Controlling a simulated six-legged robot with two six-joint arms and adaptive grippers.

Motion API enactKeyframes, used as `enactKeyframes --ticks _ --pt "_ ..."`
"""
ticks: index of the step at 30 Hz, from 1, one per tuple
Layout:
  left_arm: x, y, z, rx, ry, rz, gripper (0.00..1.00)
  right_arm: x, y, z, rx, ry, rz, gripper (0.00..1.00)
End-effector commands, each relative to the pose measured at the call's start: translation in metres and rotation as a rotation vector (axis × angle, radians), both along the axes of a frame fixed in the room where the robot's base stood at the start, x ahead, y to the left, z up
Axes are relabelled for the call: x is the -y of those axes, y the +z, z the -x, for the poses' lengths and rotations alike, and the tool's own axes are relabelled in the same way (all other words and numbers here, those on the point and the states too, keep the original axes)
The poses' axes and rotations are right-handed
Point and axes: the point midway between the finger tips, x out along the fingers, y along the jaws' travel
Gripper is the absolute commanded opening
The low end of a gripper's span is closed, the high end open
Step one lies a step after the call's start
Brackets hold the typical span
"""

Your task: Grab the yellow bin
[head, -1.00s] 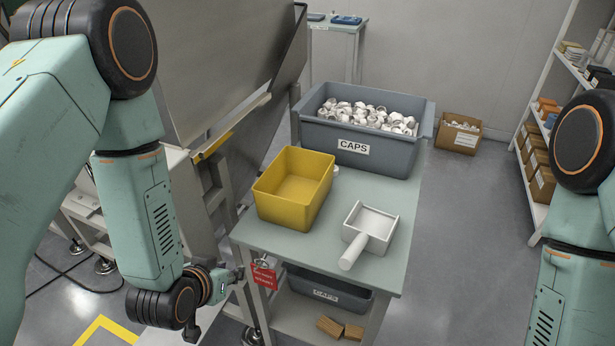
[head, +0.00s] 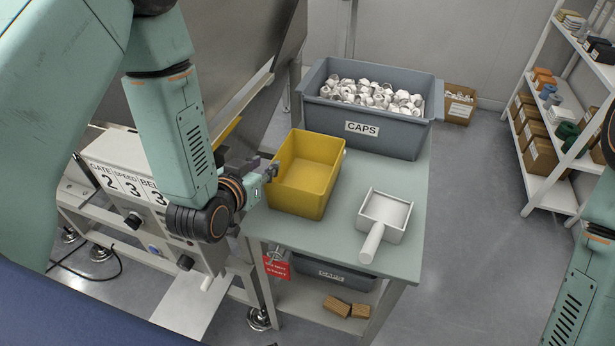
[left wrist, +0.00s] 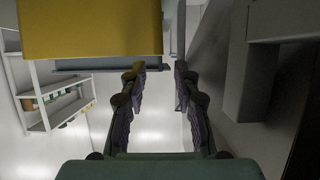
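The yellow bin (head: 305,180) stands empty and upright on the cart table (head: 400,258), near its left edge. My left gripper (head: 266,169) is at the bin's left side, at about upper wall height. In the left wrist view its two fingers (left wrist: 158,85) are apart with a clear gap between them. The yellow bin (left wrist: 90,28) fills the upper left there, just past the fingertips, its side edge lining up with the gap. I cannot tell whether a finger touches the bin. My right gripper is out of view; only part of my right arm shows.
A grey CAPS bin (head: 375,142) full of white caps stands behind the yellow bin. A white scoop (head: 385,212) lies to its right. A control panel (head: 125,200) and a sloped metal chute (head: 215,70) are on the left. Shelves (head: 560,160) stand at right.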

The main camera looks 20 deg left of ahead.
Motion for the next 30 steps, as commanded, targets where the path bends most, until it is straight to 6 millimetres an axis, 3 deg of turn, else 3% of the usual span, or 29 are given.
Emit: enactKeyframes --ticks 8,24,30 --pt "0.0 -0.005 -0.012 0.016 0.003 -0.002 0.31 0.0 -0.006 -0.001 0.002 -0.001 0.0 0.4" --pt "-0.004 -0.028 -0.072 0.016 0.002 -0.002 0.31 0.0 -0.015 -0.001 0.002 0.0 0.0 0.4" --pt "-0.004 -0.03 -0.076 0.013 0.002 0.0 0.31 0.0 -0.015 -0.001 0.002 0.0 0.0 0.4"
